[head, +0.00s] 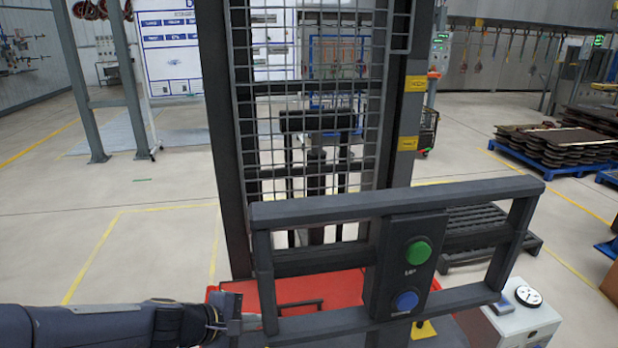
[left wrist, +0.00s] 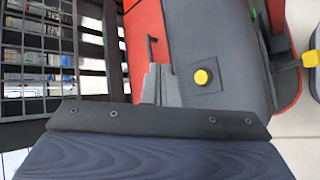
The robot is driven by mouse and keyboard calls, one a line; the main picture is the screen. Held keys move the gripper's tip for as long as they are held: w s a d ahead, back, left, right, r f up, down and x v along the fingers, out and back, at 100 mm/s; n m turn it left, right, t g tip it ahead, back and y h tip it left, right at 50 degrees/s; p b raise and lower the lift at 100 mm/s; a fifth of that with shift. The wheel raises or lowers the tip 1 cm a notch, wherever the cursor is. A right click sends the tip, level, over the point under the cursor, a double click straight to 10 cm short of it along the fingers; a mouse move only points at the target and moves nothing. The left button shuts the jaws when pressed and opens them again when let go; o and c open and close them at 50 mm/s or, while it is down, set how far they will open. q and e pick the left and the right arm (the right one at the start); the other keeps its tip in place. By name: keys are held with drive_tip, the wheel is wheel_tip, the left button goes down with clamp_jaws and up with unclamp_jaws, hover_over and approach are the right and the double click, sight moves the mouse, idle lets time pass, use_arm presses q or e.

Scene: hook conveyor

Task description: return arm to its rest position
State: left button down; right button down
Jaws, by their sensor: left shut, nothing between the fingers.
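My left arm comes in from the lower left in the head view. Its gripper (head: 252,323) is shut and empty, by the left post of a dark frame (head: 400,208). I cannot tell whether it touches the frame. In the left wrist view the shut fingers (left wrist: 156,84) show above the dark wrist housing, in front of a red and dark grey body. My right arm and gripper are in neither view.
The frame carries a panel with a green button (head: 418,252) and a blue button (head: 405,301). Behind it stands a mast with wire mesh (head: 310,110) over a red base (head: 300,290). A white box (head: 525,318) stands at right. Open floor (head: 150,240) lies to the left.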

use_arm(q)
drive_tip(key=s+a+r+m, duration=0.1)
drive_tip(key=s+r+m, duration=0.3)
drive_tip(key=s, duration=0.2)
drive_tip(key=s+a+r+m, duration=0.2)
drive_tip(key=s+r+m, duration=0.15)
drive_tip(key=s, duration=0.35)
drive_tip(key=s+a+f+m+y, duration=0.1)
drive_tip(key=s+a+m, duration=0.1)
drive_tip(key=s, duration=0.3)
drive_tip(key=s+a+f+m+g+y, duration=0.1)
drive_tip(key=s+a+f+m+y, duration=0.1)
drive_tip(key=s, duration=0.3)
drive_tip(key=shift+s+a+m+g+y, duration=0.3)
drive_tip(key=shift+a+m, duration=0.15)
drive_tip(key=shift+a, duration=0.4)
